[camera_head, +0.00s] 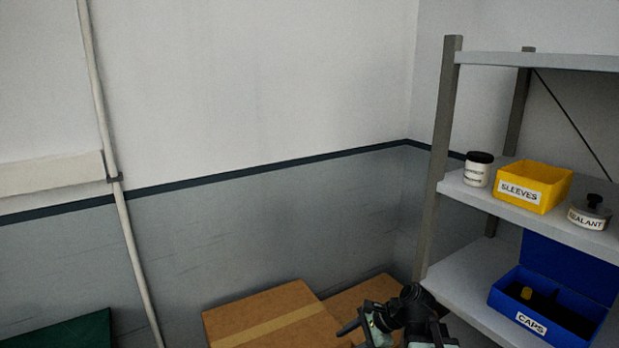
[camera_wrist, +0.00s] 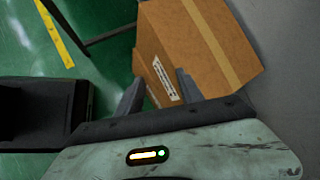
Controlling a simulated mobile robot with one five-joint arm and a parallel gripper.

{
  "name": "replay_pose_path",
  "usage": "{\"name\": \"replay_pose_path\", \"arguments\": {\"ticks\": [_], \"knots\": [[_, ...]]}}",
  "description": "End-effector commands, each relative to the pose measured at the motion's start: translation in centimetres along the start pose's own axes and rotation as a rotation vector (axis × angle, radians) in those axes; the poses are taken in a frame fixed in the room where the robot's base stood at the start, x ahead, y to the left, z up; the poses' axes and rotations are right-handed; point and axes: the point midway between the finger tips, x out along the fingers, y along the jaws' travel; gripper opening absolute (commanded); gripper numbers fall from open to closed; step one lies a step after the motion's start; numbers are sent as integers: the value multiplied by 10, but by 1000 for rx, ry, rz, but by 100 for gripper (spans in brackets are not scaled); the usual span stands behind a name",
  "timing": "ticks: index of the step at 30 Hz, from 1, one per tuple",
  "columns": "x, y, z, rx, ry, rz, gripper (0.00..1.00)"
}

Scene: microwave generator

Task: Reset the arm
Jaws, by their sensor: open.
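My gripper (camera_wrist: 158,92) shows in the wrist view with its two dark fingers apart and nothing between them. Beyond the fingers is a cardboard box (camera_wrist: 195,50) with a white label. In the head view my gripper and arm end (camera_head: 385,325) show at the bottom, right of centre, in front of the cardboard boxes and left of the shelf. The lower part of my arm is out of the frame.
A metal shelf (camera_head: 433,180) stands at the right. It holds a white jar (camera_head: 478,172), a yellow SLEEVES bin (camera_head: 545,180), a SEALANT tin (camera_head: 590,214) and a blue CAPS box (camera_head: 507,301). A cardboard box (camera_head: 270,320) sits by the wall, beside a pipe (camera_head: 128,225).

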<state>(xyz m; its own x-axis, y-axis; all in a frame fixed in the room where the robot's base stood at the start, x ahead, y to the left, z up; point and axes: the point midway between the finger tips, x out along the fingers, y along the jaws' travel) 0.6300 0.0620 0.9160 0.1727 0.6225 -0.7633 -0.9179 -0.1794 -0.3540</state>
Motion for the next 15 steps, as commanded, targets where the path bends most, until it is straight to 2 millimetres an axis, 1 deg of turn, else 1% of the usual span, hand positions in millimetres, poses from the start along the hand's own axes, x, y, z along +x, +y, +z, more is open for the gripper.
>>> {"name": "replay_pose_path", "arguments": {"ticks": [1,2,3,5,7,9,12,15], "knots": [[16,11,11,-120,42,69,44],[23,18,14,-202,72,114,44],[31,29,15,-320,115,179,44],[35,42,10,-484,174,271,44],[30,55,-5,-650,235,373,44],[17,67,-27,-789,283,471,44],[2,77,-48,-968,313,598,44],[-7,82,-58,-1108,301,682,44]]}}
